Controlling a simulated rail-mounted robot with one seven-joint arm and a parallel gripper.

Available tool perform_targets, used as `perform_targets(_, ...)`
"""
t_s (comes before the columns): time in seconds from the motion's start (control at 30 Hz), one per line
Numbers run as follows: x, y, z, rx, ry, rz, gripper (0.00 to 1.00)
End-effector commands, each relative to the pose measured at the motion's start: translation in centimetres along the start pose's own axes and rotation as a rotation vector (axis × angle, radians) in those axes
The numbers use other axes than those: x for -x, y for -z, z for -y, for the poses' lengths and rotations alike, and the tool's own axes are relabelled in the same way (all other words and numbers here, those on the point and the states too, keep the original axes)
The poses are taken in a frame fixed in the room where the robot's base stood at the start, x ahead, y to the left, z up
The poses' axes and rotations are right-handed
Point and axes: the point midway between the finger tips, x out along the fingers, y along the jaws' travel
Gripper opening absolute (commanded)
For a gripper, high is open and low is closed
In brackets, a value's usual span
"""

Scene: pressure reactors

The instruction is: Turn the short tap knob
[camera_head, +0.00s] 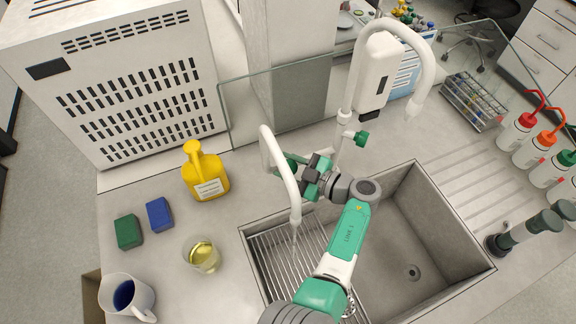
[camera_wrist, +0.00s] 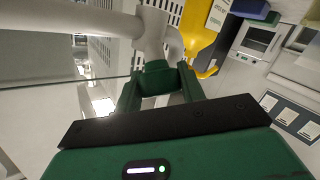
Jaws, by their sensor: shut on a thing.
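The short tap (camera_head: 283,180) is a white curved pipe standing at the back left edge of the sink. Its green knob (camera_head: 284,160) is partly hidden by my gripper (camera_head: 302,168) in the head view. In the wrist view, the green knob (camera_wrist: 156,78) sits between the two green fingers of my gripper (camera_wrist: 158,86), joined to the white tap body (camera_wrist: 153,35). My gripper is shut on the knob. The knob's exact turn angle is hard to tell.
The tall tap (camera_head: 352,100) with its own green knob (camera_head: 361,138) stands close on the right. A glass screen (camera_head: 285,100) is behind. A yellow bottle (camera_head: 204,172), a beaker (camera_head: 203,256) and two sponges (camera_head: 128,231) (camera_head: 160,214) are left. The sink basin (camera_head: 440,235) is empty.

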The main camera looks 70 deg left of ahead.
Motion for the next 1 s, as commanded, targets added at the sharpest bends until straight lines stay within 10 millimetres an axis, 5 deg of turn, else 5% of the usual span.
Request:
perform_targets(0.07, 0.0, 0.0, 0.0, 0.001, 0.000, 0.000, 0.16)
perform_targets(0.1, 0.0, 0.0, 0.0, 0.000, 0.000, 0.000, 0.43)
perform_targets(0.13, 0.0, 0.0, 0.0, 0.000, -0.001, 0.000, 0.48)
perform_targets(0.47, 0.6, 0.0, -0.1, 0.000, -0.002, 0.001, 0.48)
perform_targets(0.8, 6.8, -0.1, 0.0, -0.001, -0.002, 0.002, 0.48)
perform_targets(1.0, 7.9, 0.0, 0.0, 0.000, 0.000, 0.000, 0.48)
